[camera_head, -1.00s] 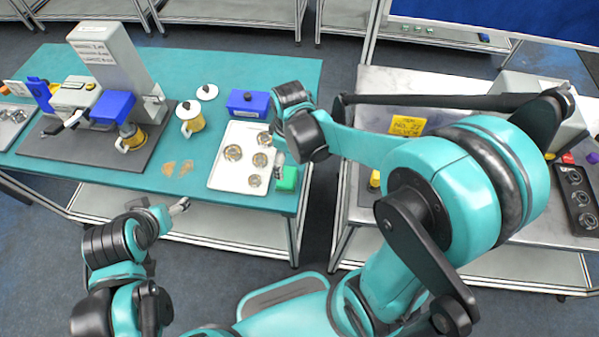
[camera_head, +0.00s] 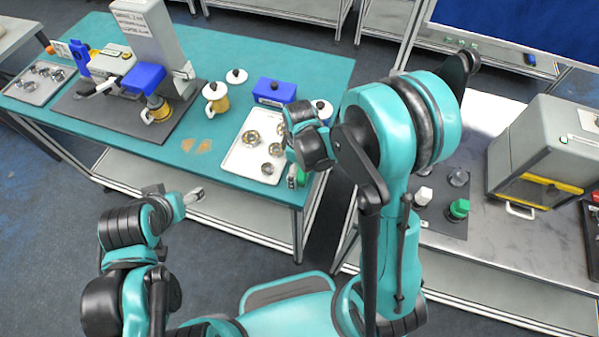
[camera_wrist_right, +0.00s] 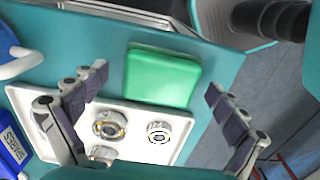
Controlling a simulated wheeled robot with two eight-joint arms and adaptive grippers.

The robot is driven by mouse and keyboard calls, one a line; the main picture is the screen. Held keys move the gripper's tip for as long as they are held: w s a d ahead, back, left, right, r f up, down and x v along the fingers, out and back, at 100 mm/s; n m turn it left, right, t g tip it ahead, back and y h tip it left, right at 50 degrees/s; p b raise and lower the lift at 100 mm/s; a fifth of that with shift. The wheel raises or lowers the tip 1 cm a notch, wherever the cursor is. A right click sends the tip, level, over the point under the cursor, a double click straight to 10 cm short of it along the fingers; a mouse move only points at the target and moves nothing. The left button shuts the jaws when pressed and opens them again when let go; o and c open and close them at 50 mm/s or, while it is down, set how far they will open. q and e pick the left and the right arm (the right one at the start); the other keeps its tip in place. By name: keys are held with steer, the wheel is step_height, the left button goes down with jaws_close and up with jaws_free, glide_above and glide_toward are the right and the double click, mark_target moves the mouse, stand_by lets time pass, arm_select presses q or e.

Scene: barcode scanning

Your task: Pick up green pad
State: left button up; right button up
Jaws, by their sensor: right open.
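The green pad (camera_wrist_right: 163,77) lies on the teal table beside the white tray in the right wrist view. In the head view the green pad (camera_head: 302,177) is mostly hidden by my right gripper (camera_head: 293,178). In the wrist view my right gripper (camera_wrist_right: 156,82) is open, with its fingers spread to the left and right of the pad. The fingers look apart from it and hold nothing. My left gripper (camera_head: 195,196) is in front of the table, away from the pad, and its jaws are too small to read.
A white tray (camera_head: 237,160) with several metal parts adjoins the pad. A blue box (camera_head: 274,91) and a white-lidded jar (camera_head: 321,108) stand behind. A grey machine (camera_head: 545,150) stands on the right-hand table. A gap separates the two tables.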

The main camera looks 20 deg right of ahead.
steer(key=shift+c, duration=0.3)
steer(key=shift+s, duration=0.1)
steer(key=c, duration=1.3)
steer(key=shift+c, duration=0.3)
steer(key=shift+r, duration=0.1)
step_height(320, 180, up, 4)
steer(key=shift+r+p, duration=0.25)
steer(key=shift+p, duration=0.55)
steer(key=shift+s+d+r+p, duration=0.1)
steer(key=shift+s+r+p, duration=0.35)
steer(key=shift+s+r, duration=1.05)
steer(key=shift+s+d+r+p, duration=0.1)
steer(key=shift+s+r+p, duration=0.45)
steer(key=shift+s, duration=1.8)
steer(key=shift+s+d+r+p, duration=0.1)
steer(key=shift+s+r+p, duration=0.2)
steer(key=shift+s+r, duration=1.25)
steer(key=shift+s+f, duration=0.35)
steer(key=shift+f, duration=0.05)
